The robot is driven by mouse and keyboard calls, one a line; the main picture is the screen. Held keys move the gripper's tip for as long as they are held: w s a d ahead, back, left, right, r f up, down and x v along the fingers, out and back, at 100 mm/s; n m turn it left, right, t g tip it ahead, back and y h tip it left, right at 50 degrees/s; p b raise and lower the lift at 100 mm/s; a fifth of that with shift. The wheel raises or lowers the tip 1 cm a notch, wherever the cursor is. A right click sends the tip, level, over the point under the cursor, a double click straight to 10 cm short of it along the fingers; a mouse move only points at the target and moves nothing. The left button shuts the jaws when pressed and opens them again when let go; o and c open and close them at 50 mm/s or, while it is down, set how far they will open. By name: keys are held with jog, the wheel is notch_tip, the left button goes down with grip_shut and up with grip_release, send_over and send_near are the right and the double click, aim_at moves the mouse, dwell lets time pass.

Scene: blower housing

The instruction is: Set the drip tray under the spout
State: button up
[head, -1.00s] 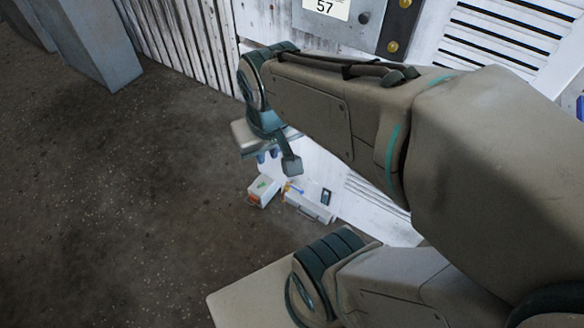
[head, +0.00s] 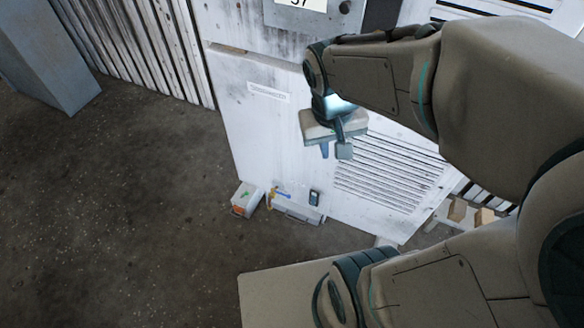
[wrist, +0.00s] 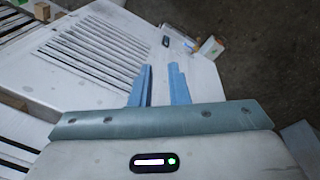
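My gripper (head: 333,152) hangs in front of the white housing panel (head: 262,125) in the head view, above the floor items. In the wrist view its two blue fingers (wrist: 160,68) stand apart with a narrow gap and nothing visible between them. I cannot pick out a drip tray or a spout for certain. A low grey tray-like thing (head: 298,211) lies on the floor against the panel's foot, well below my gripper.
A white box with orange and green marks (head: 243,199) stands left of the grey thing. A dark handheld device (head: 314,198) is beside it. Cardboard boxes (head: 458,210) sit at the right. Louvres (head: 390,180) cover part of the panel.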

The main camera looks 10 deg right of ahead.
jog(key=w+a+f+n+h+b, duration=0.1)
jog(key=w+f+h+b, duration=0.35)
jog(key=f, duration=0.95)
jog(key=w+a+f+n+h+b, duration=0.1)
jog(key=w+f+h+b, duration=0.1)
jog(key=w+f+b, duration=0.9)
jog(key=w+f+n+h+b, duration=0.1)
jog(key=f+h+b, duration=0.25)
jog(key=f, duration=1.25)
jog(key=w+a+f+n+t+h+b, duration=0.1)
jog(key=a+f+n+t+b, duration=0.15)
jog(key=f, duration=0.85)
jog(key=w+a+f+n+t+h+b, duration=0.1)
jog(key=a+f+t+b, duration=0.2)
jog(key=f, duration=0.8)
jog(key=n+t+y+b, duration=0.4)
jog(key=n+t+b, duration=0.15)
jog(key=b, duration=0.75)
send_near(295, 221)
jog(key=shift+m+t, duration=0.3)
jog(key=shift+m, duration=0.2)
jog(key=x, duration=0.6)
jog(key=f+x, duration=0.1)
jog(key=x, duration=0.2)
jog(key=shift+w+f, duration=0.1)
jog(key=shift+w+d, duration=0.35)
jog(key=shift+w, duration=0.05)
grip_shut()
